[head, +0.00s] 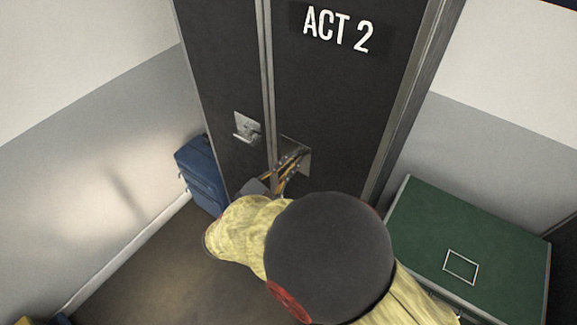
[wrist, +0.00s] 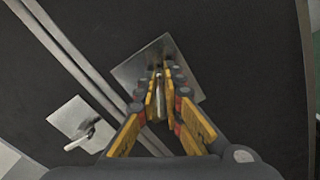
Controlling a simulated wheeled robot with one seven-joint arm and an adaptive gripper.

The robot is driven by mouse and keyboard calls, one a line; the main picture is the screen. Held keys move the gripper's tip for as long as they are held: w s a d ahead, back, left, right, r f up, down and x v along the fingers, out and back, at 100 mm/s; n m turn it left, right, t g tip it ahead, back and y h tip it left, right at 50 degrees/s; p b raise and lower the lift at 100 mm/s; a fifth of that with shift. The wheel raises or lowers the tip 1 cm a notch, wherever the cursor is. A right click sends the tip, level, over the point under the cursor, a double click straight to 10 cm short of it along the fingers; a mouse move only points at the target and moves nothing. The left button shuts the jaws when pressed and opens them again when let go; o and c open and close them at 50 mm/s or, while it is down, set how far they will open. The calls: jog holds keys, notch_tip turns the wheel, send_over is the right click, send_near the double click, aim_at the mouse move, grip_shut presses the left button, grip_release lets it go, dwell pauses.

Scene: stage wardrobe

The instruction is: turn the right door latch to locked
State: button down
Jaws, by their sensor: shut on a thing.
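The right door latch is a square metal plate with a small lever, set on the dark right door (head: 325,95) near the seam between the doors. Its plate (wrist: 133,74) sits behind my fingers in the wrist view, and only part of the plate (head: 305,163) shows in the head view. My gripper (wrist: 163,80), with yellow-orange fingers, is shut on the latch's lever. The gripper also shows in the head view (head: 288,172), partly behind my own arm. The lever is mostly hidden between the fingers, so its exact angle is hard to tell.
The left door's latch (head: 246,127) is close by, its lever sticking out; it also shows in the wrist view (wrist: 84,124). A blue suitcase (head: 202,172) stands left of the wardrobe. A green case (head: 465,235) is at the right.

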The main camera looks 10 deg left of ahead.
jog(key=shift+s+d+f+m+b, duration=0.15)
jog(key=shift+f+m+b, duration=0.15)
jog(key=shift+m+b, duration=1.85)
jog(key=shift+d+f+m+b, duration=0.15)
jog(key=shift+f+m+b, duration=0.2)
jog(key=shift+m+b, duration=1.85)
jog(key=shift+s+d+f+m+b, duration=0.15)
jog(key=shift+f+m+b, duration=0.15)
jog(key=shift+m+b, duration=1.85)
jog(key=shift+w+n+b, duration=0.1)
jog(key=shift+n+b, duration=0.4)
jog(key=shift+b, duration=0.15)
jog(key=c, duration=2)
grip_release()
jog(key=shift+o, duration=0.4)
